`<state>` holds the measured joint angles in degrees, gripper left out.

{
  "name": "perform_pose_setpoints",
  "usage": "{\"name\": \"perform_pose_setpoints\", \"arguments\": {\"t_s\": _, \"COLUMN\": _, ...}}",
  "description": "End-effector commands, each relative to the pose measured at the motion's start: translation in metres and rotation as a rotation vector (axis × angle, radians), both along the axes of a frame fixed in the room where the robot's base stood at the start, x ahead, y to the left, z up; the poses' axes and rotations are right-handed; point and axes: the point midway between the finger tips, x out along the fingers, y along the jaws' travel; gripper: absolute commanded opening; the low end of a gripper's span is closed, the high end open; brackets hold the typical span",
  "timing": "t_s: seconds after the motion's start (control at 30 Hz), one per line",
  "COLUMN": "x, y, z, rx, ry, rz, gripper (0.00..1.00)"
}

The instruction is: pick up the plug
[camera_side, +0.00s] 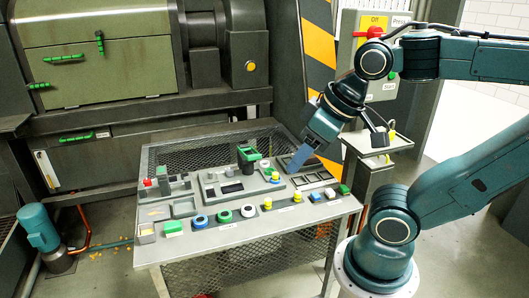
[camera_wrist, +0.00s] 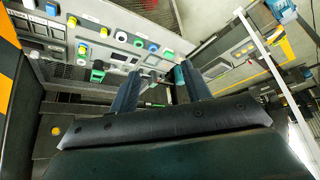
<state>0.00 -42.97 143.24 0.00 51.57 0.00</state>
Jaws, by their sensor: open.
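My gripper (camera_side: 299,161) is over the right rear of the grey workbench (camera_side: 240,232), pointing down and left. In the wrist view its two dark fingers (camera_wrist: 158,77) are apart with nothing held between them. I cannot tell for sure which item is the plug. A dark upright block with a green top (camera_side: 248,156) stands at the bench's rear middle, left of my gripper and apart from it. It seems to be the green piece (camera_wrist: 98,72) left of the fingers in the wrist view. The bench surface right under my fingertips is partly hidden.
Several coloured buttons line the bench front, among them a blue-ringed one (camera_side: 200,221). A red button (camera_side: 148,182) is at the left. A small stand (camera_side: 377,142) is right of the bench. A control box with a red switch (camera_side: 374,32) is behind my arm.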

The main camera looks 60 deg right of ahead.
Motion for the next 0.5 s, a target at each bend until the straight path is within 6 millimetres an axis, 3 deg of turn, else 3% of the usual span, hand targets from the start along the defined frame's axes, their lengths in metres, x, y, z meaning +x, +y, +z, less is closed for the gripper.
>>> {"name": "perform_pose_setpoints", "arguments": {"t_s": 0.27, "x": 0.008, "y": -0.005, "z": 0.000, "rx": 0.009, "ry": 0.016, "rz": -0.043, "gripper": 0.48}}
{"name": "perform_pose_setpoints", "arguments": {"t_s": 0.5, "x": 0.034, "y": -0.025, "z": -0.004, "rx": 0.045, "ry": 0.068, "rz": -0.201, "gripper": 0.48}}
